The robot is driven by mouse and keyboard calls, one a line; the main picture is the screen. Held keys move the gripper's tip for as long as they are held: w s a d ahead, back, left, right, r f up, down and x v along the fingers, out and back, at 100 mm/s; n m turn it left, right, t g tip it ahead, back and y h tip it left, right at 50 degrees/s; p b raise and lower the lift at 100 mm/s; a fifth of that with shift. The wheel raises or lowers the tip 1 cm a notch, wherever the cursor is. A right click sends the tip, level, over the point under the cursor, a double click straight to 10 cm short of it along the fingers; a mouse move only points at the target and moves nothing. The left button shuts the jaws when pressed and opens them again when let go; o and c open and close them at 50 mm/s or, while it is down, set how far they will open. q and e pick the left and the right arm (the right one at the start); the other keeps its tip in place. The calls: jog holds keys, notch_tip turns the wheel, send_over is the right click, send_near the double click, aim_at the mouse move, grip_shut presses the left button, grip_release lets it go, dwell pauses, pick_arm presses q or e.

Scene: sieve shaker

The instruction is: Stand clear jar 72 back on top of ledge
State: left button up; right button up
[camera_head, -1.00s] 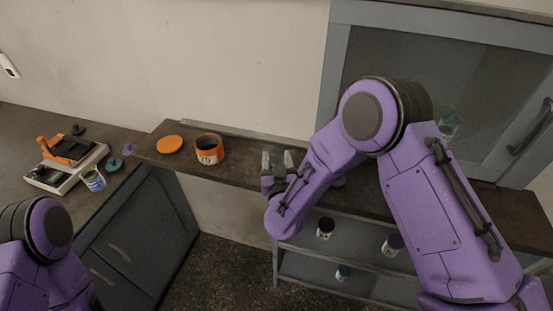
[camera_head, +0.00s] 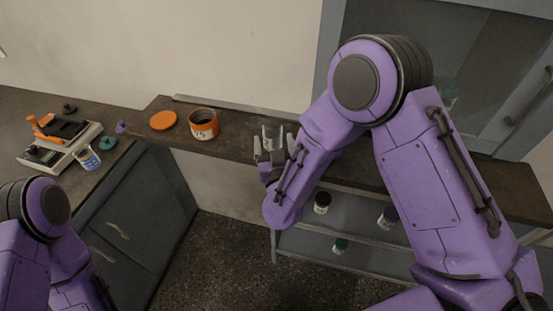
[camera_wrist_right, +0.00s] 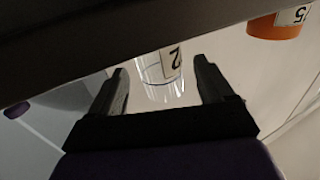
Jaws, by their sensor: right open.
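The clear jar 72 (camera_head: 268,134) stands upright on the dark ledge (camera_head: 235,143), right of the orange jar. In the right wrist view the clear jar (camera_wrist_right: 160,72) lies between the two fingertips, with part of its label showing a 2. My right gripper (camera_head: 273,146) is open, with one finger on either side of the jar and a visible gap at each side in the wrist view (camera_wrist_right: 162,92). The ledge edge (camera_wrist_right: 75,60) hides the jar's base there. My left arm shows at the lower left, but its gripper is out of frame.
An orange jar (camera_head: 203,124) and an orange lid (camera_head: 163,121) are on the ledge to the left. Small jars (camera_head: 322,202) stand on shelves below. A glass-fronted cabinet (camera_head: 330,50) stands behind.

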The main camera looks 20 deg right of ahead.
jog(key=b+v, duration=0.1)
jog(key=v, duration=0.7)
